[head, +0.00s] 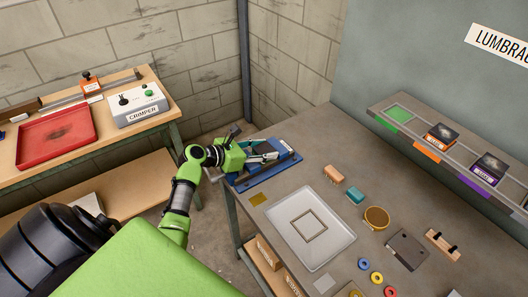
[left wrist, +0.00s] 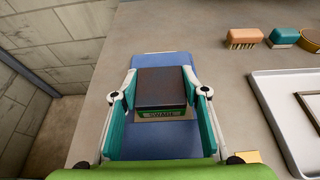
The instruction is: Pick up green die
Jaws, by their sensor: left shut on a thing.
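The green die (left wrist: 162,88) is a dark block with a green label reading SWAGE, seen in the left wrist view. It sits between the two fingers of my left gripper (left wrist: 160,105), which is shut on its sides. In the head view my left gripper (head: 264,154) is over a blue tray or mat (head: 262,177) at the far left corner of the grey table. The blue surface (left wrist: 158,153) also shows under the die in the left wrist view. I cannot tell whether the die touches it. My right gripper is not in view.
A shelf (head: 428,140) at the right has a bare green place (head: 398,114), an orange-marked die (head: 441,136) and a purple-marked die (head: 488,167). A crimper (head: 139,104) stands on the left bench.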

